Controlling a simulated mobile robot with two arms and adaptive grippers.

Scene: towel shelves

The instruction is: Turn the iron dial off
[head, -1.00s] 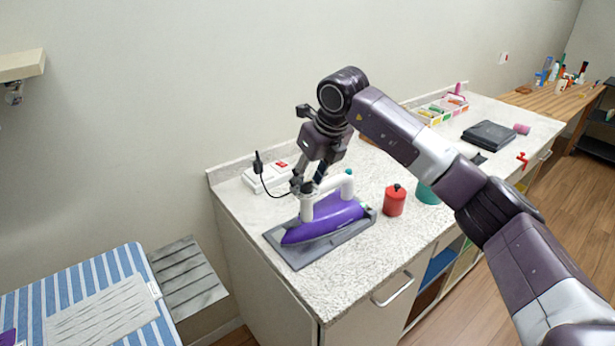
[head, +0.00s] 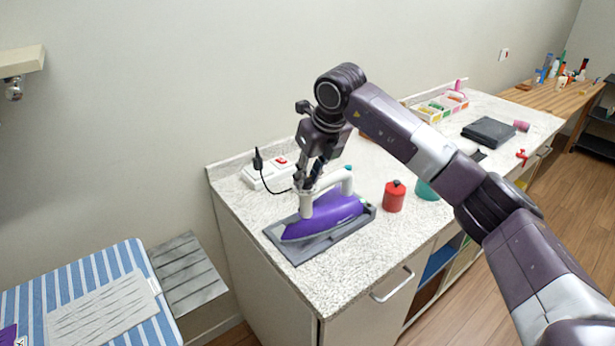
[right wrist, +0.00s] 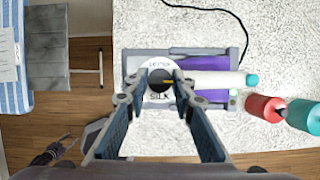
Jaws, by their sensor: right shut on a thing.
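The purple iron (head: 325,217) with a white handle lies on a grey rest (head: 296,250) on the speckled counter. My right gripper (right wrist: 161,78) comes down from above and is shut on the knob, one fingertip on each side. In the head view my right gripper (head: 306,187) hides the dial.
A white power strip (head: 268,172) with a black plug stands behind the iron. A red canister (head: 394,197) and a teal container (head: 427,190) stand to its right. A black folded item (head: 488,132) lies farther along. A striped ironing board (head: 100,270) is at the left.

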